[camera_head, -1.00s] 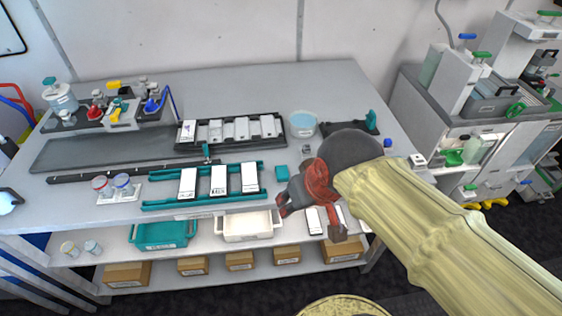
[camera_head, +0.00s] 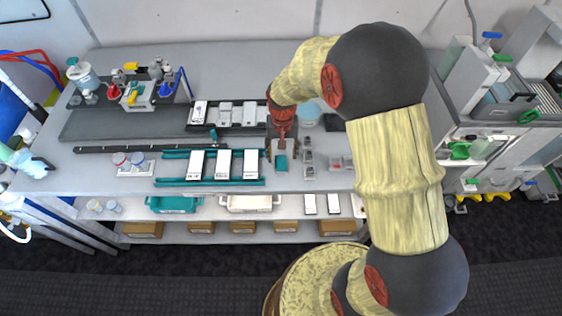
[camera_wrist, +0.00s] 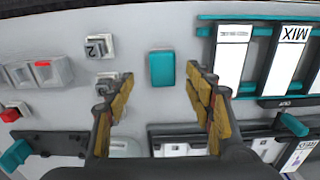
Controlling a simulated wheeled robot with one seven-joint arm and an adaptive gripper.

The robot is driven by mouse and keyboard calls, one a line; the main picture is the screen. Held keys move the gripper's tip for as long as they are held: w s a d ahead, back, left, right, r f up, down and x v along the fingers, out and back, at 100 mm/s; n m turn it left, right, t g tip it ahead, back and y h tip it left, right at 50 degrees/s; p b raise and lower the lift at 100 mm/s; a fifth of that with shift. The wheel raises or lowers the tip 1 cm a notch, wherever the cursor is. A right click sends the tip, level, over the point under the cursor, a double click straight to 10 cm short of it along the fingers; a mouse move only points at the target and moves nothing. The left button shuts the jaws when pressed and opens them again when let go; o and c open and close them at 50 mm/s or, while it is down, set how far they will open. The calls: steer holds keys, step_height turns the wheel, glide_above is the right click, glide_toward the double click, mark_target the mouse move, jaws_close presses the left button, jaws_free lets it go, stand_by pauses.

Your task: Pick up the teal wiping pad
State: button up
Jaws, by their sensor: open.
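The teal wiping pad (camera_wrist: 162,68) lies flat on the grey table top. In the wrist view it is between my open fingers and a little beyond their tips. In the head view the pad (camera_head: 281,163) shows just below my gripper (camera_head: 283,148). My gripper (camera_wrist: 158,82) is open and empty, pointing down at the table. The pad is nearer the right finger than the left in the wrist view. The height of the fingertips above the table is hard to judge.
A teal rack (camera_head: 208,182) with white cards stands left of the pad. A black tray (camera_head: 232,130) lies behind. Bare table surrounds the pad.

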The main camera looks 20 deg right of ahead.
mark_target(281, 161)
steer(key=f, duration=0.6)
steer(key=shift+w+a+f+b, duration=0.1)
steer(key=shift+w+b, duration=0.2)
steer(key=shift+b, duration=0.1)
steer(key=shift+c, duration=1.1)
steer(key=c, duration=1)
